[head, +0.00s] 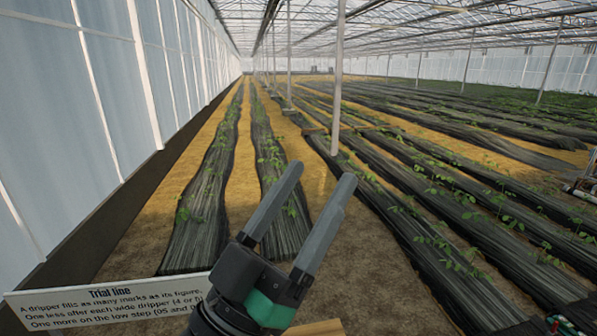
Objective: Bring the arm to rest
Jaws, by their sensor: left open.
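My left gripper (318,184) is raised in the lower middle of the head view, its two grey fingers apart and pointing up and to the right. It is open, and nothing shows between the fingers. Its dark body has a green band. My right gripper is not in view. The rest of the left arm is cut off by the bottom edge.
A white "Trial line" sign (105,300) stands at lower left, partly hidden by my gripper. A light wooden edge (318,328) shows at the bottom. Black-covered plant rows (205,200) run into the distance. A grey post (338,80) stands beyond. Pipework shows at the right edge.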

